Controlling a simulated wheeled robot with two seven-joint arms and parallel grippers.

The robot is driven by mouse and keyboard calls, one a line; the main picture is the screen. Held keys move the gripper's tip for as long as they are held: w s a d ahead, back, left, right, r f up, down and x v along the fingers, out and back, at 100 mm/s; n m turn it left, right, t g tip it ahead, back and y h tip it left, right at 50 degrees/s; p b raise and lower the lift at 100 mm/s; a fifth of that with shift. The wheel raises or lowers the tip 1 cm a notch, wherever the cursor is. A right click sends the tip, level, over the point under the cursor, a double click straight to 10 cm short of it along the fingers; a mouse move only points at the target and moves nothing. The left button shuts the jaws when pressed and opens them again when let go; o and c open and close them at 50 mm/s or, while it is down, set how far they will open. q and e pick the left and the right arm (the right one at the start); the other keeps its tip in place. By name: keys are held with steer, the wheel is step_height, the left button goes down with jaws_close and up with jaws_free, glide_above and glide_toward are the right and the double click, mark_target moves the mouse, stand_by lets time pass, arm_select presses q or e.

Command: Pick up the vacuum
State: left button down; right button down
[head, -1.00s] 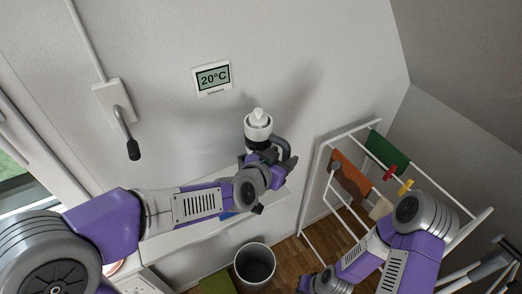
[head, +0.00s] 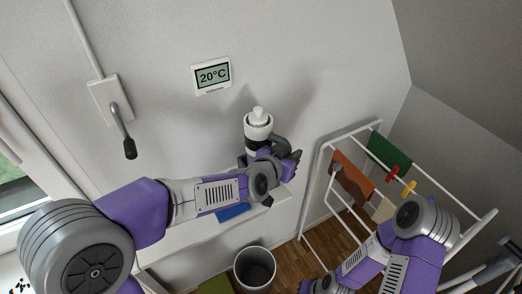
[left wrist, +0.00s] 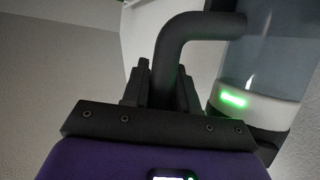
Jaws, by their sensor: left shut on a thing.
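The vacuum (head: 258,124) is an upright handheld unit with a white top and a dark body, close to the wall below the thermostat. In the left wrist view its clear and white body (left wrist: 258,75) with a green light stands at right, and its dark bent handle (left wrist: 185,28) runs down between my fingers. My left gripper (head: 284,153) is at the handle side of the vacuum and shut on the handle; it also shows in the left wrist view (left wrist: 160,85). My right gripper (head: 312,286) is low at the bottom edge, partly cut off, its jaws unclear.
A white drying rack (head: 320,185) with cloths stands at right, near my right arm. A grey bin (head: 240,268) stands on the wooden floor below. A blue item (head: 233,213) lies on a white ledge under my left arm.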

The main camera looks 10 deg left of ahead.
arm_select(q)
step_height(320, 180, up, 21)
steer(key=p, duration=1.9)
stand_by(0.5)
